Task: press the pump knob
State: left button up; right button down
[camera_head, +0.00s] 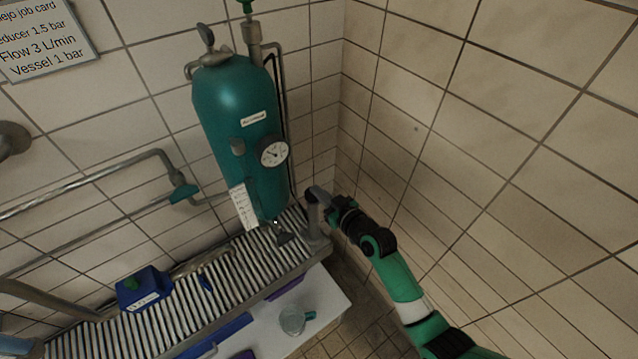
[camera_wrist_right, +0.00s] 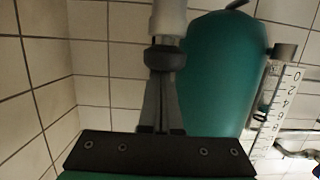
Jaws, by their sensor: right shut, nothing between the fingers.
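The pump is a grey upright post (camera_head: 316,232) at the right end of the slatted bench, with a dark knob (camera_head: 310,196) on top. My right gripper (camera_head: 319,193) comes in from the right at the knob's height. It is shut and empty, its fingertips at or very close to the knob. In the right wrist view the dark knob (camera_wrist_right: 165,58) sits just beyond the shut fingertips (camera_wrist_right: 163,76), with the pale pump body (camera_wrist_right: 169,18) behind it. I cannot tell whether the fingers touch the knob. My left gripper is not in view.
A teal tank (camera_head: 228,105) with a round gauge (camera_head: 274,151) stands left of the pump. The bench (camera_head: 190,318) also carries a blue box (camera_head: 143,288). A clear mug (camera_head: 293,319) stands on a white surface in front. Tiled walls enclose the corner.

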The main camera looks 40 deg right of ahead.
jog(key=shift+f, duration=0.15)
notch_tip(320, 180, up, 5)
jog(key=p, duration=0.4)
jog(key=shift+f, duration=0.15)
jog(key=p+v, duration=0.1)
jog(key=v, duration=0.9)
jog(key=shift+f, duration=0.15)
dwell(0.9)
